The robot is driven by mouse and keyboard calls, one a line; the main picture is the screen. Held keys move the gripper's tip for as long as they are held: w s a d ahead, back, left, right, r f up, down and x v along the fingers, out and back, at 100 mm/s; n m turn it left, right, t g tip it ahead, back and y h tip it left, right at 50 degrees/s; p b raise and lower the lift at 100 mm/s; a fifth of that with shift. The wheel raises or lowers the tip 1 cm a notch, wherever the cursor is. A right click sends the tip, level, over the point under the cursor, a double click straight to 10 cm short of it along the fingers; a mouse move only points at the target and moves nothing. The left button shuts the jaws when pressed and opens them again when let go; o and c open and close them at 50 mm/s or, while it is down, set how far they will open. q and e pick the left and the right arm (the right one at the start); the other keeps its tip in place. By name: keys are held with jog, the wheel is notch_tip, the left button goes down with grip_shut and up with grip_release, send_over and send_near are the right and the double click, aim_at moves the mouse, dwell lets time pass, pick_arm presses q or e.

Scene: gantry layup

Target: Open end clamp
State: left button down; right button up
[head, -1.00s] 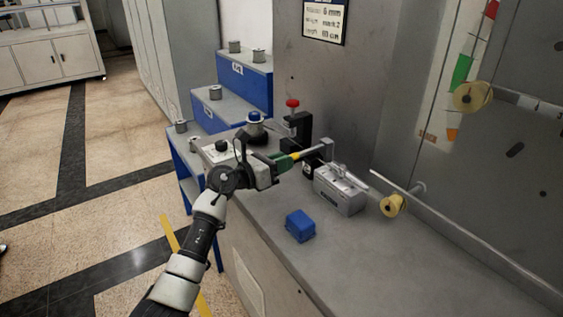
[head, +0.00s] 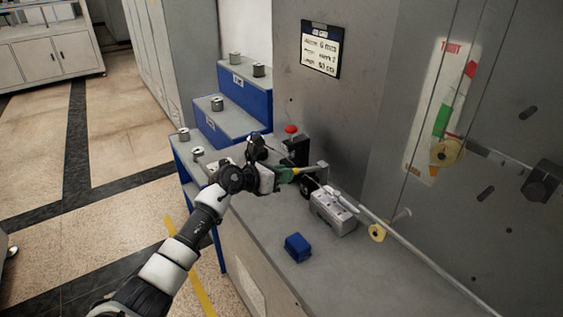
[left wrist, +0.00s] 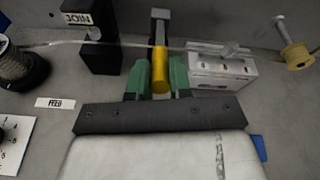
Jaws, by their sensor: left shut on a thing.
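A yellow handle (left wrist: 160,72) with a grey metal end (left wrist: 160,20) stands between my left gripper's green fingers in the left wrist view; I take it to be the end clamp's lever. My left gripper (left wrist: 160,80) is shut on this handle. In the head view the left gripper (head: 288,174) holds the yellow handle (head: 306,170) above the bench, near a black post with a red knob (head: 291,129). Whether the clamp is open cannot be told. My right gripper is not in view.
A grey block (head: 332,210) and a blue box (head: 298,247) sit on the grey bench (head: 330,285). A yellow roller (head: 377,232) is beside the long rail. A black block marked JOIN (left wrist: 98,40) and a dark spool (left wrist: 20,68) flank the handle's left. The bench front is clear.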

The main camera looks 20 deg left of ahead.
aim_at(300, 169)
pick_arm(q)
jog(key=r+g+y+p, duration=0.1)
jog(key=r+p, duration=0.1)
jog(key=p, duration=0.1)
jog(key=w+d+r+g+y+p, duration=0.1)
jog(key=r+p, duration=0.1)
jog(key=p, duration=0.1)
jog(key=w+r+g+y+p, duration=0.1)
jog(key=r+p, duration=0.1)
jog(key=p, duration=0.2)
jog(key=shift+w+d+r+g, duration=0.2)
jog(key=shift+d+g, duration=0.1)
jog(key=shift+g, duration=0.1)
jog(key=shift+w+d+r+g+y, duration=0.35)
jog(key=shift+w+d+g+y, duration=0.05)
jog(key=shift+w+g+y, duration=0.1)
jog(key=shift+w+d+r+g+y, duration=0.5)
jog(key=shift+w+d+r+g, duration=0.1)
jog(key=shift+g, duration=0.1)
jog(key=c, duration=1)
grip_release()
jog(key=shift+w, duration=0.1)
jog(key=shift+c, duration=0.2)
